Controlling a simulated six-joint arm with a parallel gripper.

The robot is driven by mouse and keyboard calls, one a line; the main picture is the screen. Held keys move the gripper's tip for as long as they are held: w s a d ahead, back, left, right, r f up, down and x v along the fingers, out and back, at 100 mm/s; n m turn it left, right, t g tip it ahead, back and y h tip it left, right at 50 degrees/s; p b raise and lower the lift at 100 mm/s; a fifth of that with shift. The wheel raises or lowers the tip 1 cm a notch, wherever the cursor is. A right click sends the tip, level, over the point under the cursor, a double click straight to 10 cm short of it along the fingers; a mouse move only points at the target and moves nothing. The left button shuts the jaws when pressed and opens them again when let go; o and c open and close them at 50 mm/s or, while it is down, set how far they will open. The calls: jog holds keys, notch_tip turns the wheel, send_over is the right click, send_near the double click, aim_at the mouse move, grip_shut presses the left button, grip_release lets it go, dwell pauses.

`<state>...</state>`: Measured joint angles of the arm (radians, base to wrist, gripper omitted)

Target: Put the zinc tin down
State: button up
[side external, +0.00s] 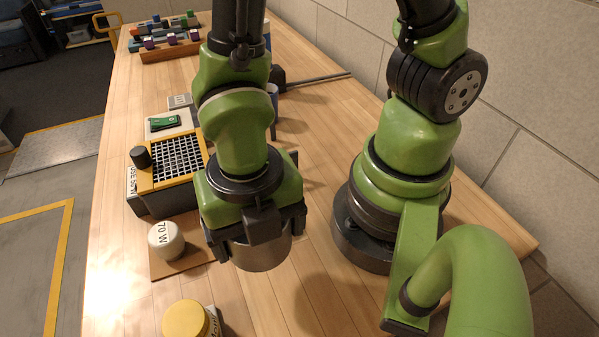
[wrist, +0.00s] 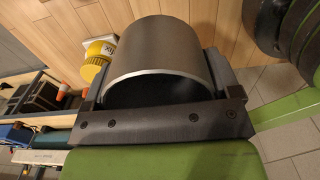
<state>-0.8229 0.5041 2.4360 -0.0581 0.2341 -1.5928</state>
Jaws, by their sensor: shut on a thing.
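The zinc tin (side external: 262,253) is a grey metal cylinder held below my gripper (side external: 258,226) in the side external view. My gripper is shut on it. In the wrist view the tin (wrist: 155,50) fills the upper middle, its open rim facing the camera, with a dark inside. My gripper (wrist: 160,112) shows there as a dark bar and jaws along the tin's sides. The tin appears to be above the wooden table (side external: 310,300); its lower end looks clear of the top, but the exact gap is hard to tell.
A white round-topped item (side external: 165,240) marked "70 W" stands on a brown board at the left. A yellow-lidded container (side external: 186,320) is at the front. A box with a grid top (side external: 178,160) and a black knob is behind. Bare table lies right of the tin, before my base.

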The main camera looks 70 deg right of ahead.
notch_tip(320, 180, up, 6)
jog(key=shift+f, duration=0.1)
jog(key=w+d+m, duration=0.5)
jog(key=w+d, duration=0.4)
jog(key=w, duration=0.1)
jog(key=w+d+m, duration=0.2)
jog(key=d+m, duration=0.4)
jog(key=d, duration=1.1)
jog(key=m, duration=0.7)
send_over(349, 116)
notch_tip(349, 116, down, 16)
jog(key=shift+r, duration=0.25)
